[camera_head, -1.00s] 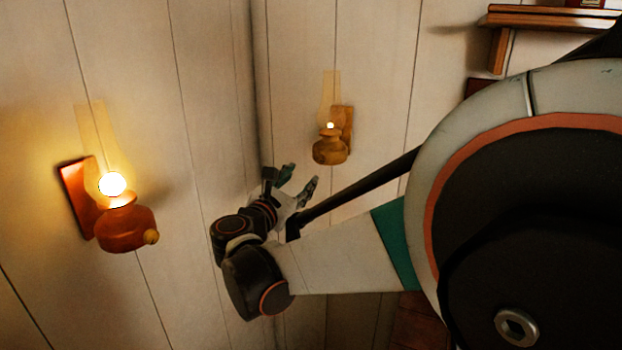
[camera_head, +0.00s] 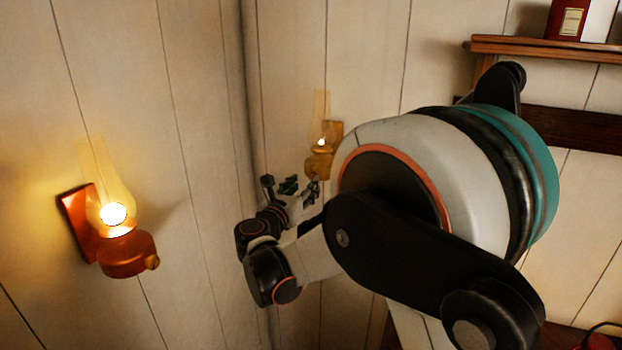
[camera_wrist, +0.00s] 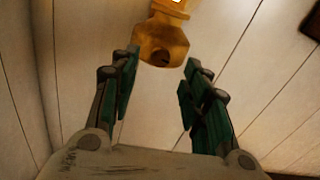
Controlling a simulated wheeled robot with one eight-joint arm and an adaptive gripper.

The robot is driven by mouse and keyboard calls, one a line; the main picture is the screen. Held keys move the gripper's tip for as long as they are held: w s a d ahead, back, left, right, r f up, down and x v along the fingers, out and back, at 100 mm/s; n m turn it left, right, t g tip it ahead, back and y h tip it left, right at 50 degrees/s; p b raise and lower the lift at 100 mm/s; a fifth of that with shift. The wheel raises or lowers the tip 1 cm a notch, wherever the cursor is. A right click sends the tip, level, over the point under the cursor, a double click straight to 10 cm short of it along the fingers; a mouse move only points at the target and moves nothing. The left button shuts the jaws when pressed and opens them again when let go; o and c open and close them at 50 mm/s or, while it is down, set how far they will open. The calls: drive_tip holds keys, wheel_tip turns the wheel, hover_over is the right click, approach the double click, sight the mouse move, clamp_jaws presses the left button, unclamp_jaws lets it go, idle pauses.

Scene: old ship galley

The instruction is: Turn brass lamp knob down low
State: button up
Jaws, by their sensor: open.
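A yellowish brass wall lamp (camera_head: 319,165) hangs on the back wall, its small flame lit inside a tall glass chimney. Its base also shows at the top of the wrist view (camera_wrist: 161,36), with a dark round spot on its lower front that may be the knob. My gripper (camera_head: 300,187) is just below and left of this lamp in the head view. In the wrist view my gripper (camera_wrist: 159,72) is open and empty, its green-padded fingers to either side below the lamp base. I cannot tell how far away the lamp is.
A second, orange lamp (camera_head: 125,256) burns brightly on the left wall, with a round knob (camera_head: 152,262) at its right. A wooden shelf (camera_head: 545,48) with a red box (camera_head: 568,20) is at upper right. The wall between the lamps is bare.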

drive_tip(key=x, duration=0.6)
clamp_jaws()
